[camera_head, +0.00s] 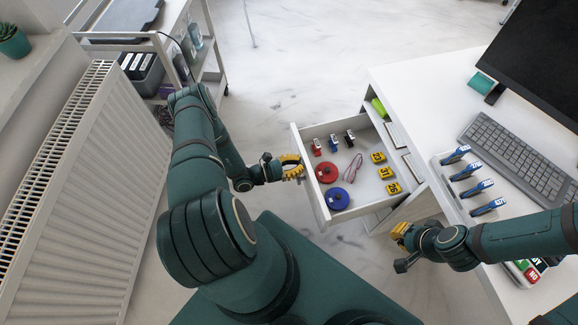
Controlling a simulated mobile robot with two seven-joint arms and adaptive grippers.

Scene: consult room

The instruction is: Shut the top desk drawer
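The top desk drawer (347,211) is pulled out from the white desk (398,78). Its white front panel faces my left arm. Inside lie a red disc (327,172), a blue disc (337,198), several small yellow items (387,172), small red, dark and white items, and a looped cord (353,168). My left gripper (291,167), with yellow fingers, is at the outer side of the drawer front, close to its middle. Whether it touches the panel or a handle is unclear. My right gripper (401,246) is beside the desk, right of the drawer; its finger gap is unclear.
The desktop bears a keyboard (518,154), a monitor (540,55) and a tray with several blue-and-white items (480,188). A radiator (72,205) stands at left, and a white trolley (152,39) at the back left. The floor beyond the drawer is clear.

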